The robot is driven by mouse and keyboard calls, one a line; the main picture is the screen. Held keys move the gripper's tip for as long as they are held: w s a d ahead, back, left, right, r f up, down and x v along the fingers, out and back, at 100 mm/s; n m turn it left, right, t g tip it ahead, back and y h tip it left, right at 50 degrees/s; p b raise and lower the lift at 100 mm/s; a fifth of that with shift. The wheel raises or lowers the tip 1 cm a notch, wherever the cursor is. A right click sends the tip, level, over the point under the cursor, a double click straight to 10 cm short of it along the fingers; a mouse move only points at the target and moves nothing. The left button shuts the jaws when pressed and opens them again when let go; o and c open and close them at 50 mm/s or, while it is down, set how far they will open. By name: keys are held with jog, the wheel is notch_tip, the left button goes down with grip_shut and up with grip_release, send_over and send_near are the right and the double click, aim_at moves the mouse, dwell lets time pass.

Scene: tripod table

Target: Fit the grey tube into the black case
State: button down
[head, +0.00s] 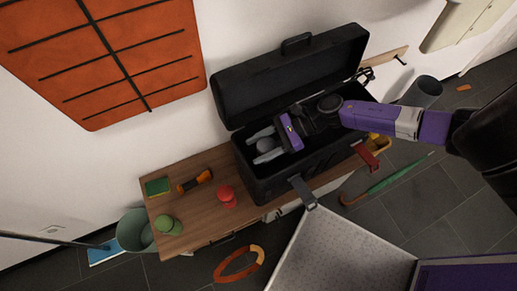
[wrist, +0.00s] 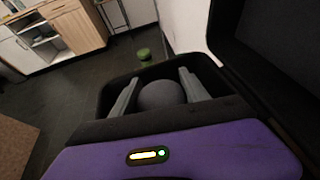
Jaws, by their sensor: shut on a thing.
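The black case (head: 262,183) stands open on the wooden table, its lid (head: 290,75) tipped back toward the wall. My gripper (head: 264,145) is down inside the case's opening, toward its left end. Its two grey fingers stand on either side of the grey tube, whose rounded end (head: 266,145) shows between them. In the wrist view, the tube's round grey end (wrist: 161,95) sits between the fingers of my gripper (wrist: 158,83), with the case's dark walls around them. The rest of the tube is hidden, and I cannot tell whether it touches the case floor.
A green sponge (head: 157,186), an orange-black torch (head: 195,180), a red object (head: 227,196) and a green object (head: 168,225) lie left on the table (head: 200,215). The raised lid stands close behind my gripper.

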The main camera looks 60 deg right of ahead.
jog(key=shift+f, duration=1.45)
jog(key=c, duration=0.6)
grip_release()
jog(key=shift+o, duration=0.2)
